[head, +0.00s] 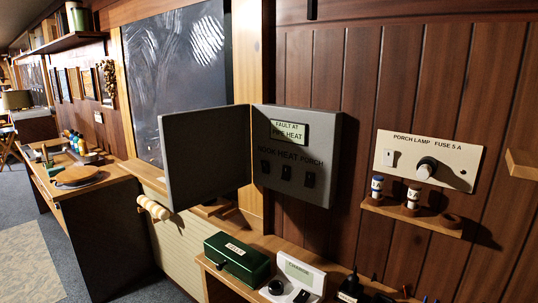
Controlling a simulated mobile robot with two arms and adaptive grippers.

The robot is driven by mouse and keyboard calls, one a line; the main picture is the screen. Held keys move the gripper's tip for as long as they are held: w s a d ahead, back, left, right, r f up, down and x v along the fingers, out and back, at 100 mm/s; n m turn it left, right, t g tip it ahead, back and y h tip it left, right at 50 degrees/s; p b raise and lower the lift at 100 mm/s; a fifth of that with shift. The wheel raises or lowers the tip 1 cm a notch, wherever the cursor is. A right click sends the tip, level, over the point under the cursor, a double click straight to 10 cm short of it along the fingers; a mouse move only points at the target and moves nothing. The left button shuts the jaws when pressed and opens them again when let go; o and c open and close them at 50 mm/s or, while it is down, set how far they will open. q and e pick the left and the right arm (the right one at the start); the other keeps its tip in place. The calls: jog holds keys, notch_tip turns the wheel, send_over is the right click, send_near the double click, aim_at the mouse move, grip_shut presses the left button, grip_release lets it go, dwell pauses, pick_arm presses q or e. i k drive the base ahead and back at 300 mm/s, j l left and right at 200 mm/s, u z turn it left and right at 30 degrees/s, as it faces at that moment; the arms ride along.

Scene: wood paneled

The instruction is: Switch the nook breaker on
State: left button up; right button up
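A grey breaker box (296,205) hangs on the wood-paneled wall in the middle of the head view. Its door (204,155) stands open to the left. A label on the box (289,132) reads "FAULT AT PIPE HEAT". Below it are the words NOOK, HEAT and PORCH over three small black switches. The nook breaker (265,167) is the leftmost, the heat breaker (286,172) is in the middle and the porch breaker (309,180) is on the right. They are too small and dark to tell on from off. Neither of my grippers is in view.
A low shelf under the box holds a green metal box (237,260), a white charger (293,278) and black items (352,288). To the right are a porch lamp fuse plate (428,160) and a small fuse shelf (412,218). A workbench (92,190) stands at left. The open door juts into the room.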

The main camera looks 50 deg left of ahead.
aim_at(265, 166)
jog(key=u, duration=1.4)
jog(key=i+j+z, duration=0.15)
jog(key=k+j, duration=0.05)
jog(key=j, duration=0.05)
